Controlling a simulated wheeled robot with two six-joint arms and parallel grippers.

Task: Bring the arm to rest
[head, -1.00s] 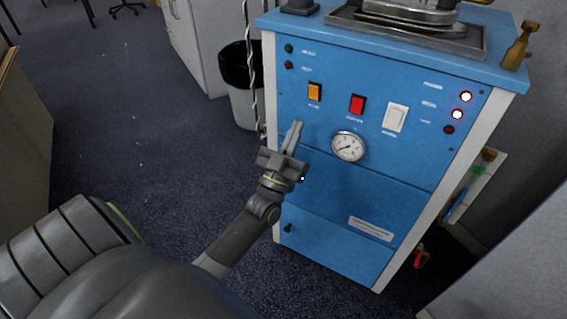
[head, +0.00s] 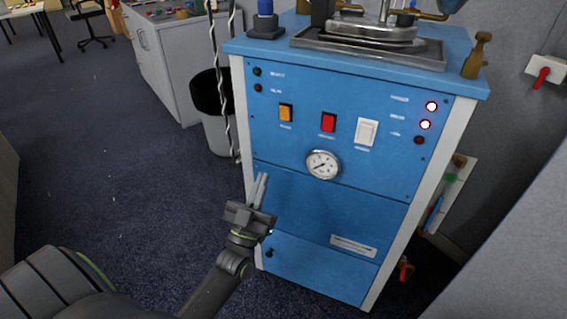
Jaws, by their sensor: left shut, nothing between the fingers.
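My left gripper (head: 260,190) is in the lower middle of the head view, its arm coming in from the lower left. Its two grey fingers are together, pointing up, with nothing between them. It is in front of the left edge of a blue machine cabinet (head: 330,215); I cannot tell the gap between them. My right gripper is not in view.
The cabinet front carries an orange switch (head: 286,113), a red switch (head: 328,122), a white switch (head: 366,132) and a round gauge (head: 323,165). The carpet (head: 110,170) at left is clear.

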